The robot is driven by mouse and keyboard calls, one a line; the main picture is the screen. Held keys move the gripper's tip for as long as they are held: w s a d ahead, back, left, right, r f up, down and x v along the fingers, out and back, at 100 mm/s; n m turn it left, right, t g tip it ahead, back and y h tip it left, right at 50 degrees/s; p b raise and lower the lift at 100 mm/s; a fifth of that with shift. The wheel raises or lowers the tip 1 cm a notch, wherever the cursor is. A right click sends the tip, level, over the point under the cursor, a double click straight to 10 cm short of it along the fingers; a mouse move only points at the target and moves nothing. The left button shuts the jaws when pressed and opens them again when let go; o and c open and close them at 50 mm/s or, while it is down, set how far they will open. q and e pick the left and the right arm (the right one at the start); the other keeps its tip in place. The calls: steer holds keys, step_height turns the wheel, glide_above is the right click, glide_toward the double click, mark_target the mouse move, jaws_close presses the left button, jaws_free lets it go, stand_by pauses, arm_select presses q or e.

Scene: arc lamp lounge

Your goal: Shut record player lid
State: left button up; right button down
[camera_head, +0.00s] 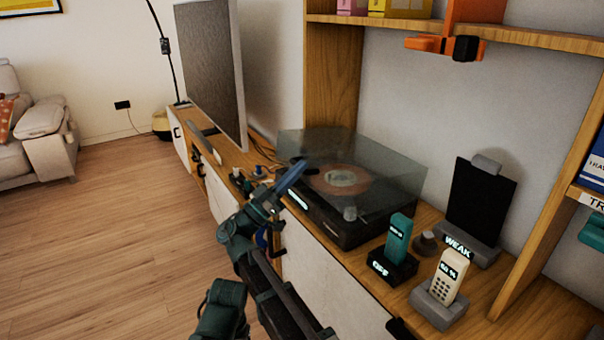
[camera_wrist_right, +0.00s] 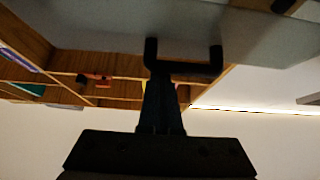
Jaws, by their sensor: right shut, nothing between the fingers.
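The record player (camera_head: 345,232) stands on the wooden cabinet, dark, with an orange-brown disc (camera_head: 340,180) on its platter. Its clear grey lid (camera_head: 390,165) spreads over the platter and looks low; its exact tilt is hard to tell. My right gripper (camera_head: 292,177) is shut and empty at the player's front left corner, close to the lid's edge; I cannot tell whether they touch. In the right wrist view my shut fingers (camera_wrist_right: 162,85) point up toward a grey panel, probably the lid, with a dark U-shaped piece near the tips. My left gripper is not in view.
A teal handset (camera_head: 397,238) in a dark dock, a cream handset (camera_head: 446,278) and a dark panel on a stand (camera_head: 482,205) crowd the cabinet right of the player. A large screen (camera_head: 210,75) stands to the left. A shelf (camera_head: 540,38) hangs above. The floor at left is clear.

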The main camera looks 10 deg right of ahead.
steer(key=shift+s+a+f+b, duration=0.15)
steer(key=shift+a+f+b, duration=0.1)
steer(key=shift+f+b, duration=0.6)
steer(key=shift+s+a+f+b, duration=0.1)
steer(key=shift+a+f+b, duration=0.1)
steer(key=shift+f+b, duration=0.65)
steer(key=shift+s+a+f+b, duration=0.2)
steer(key=shift+f+b, duration=0.35)
steer(key=shift+f, duration=0.5)
steer(key=w+d+r+y+p, duration=0.15)
steer(key=d+r+p, duration=0.25)
steer(key=r+p, duration=0.9)
steer(key=w+d+r+g+y+p, duration=0.2)
steer(key=w+d+r+y+p, duration=0.3)
steer(key=p, duration=2.1)
steer(key=d+r+y, duration=0.1)
steer(key=d+r, duration=0.5)
steer(key=d, duration=0.2)
steer(key=shift+d+g, duration=0.25)
steer(key=shift+g, duration=0.15)
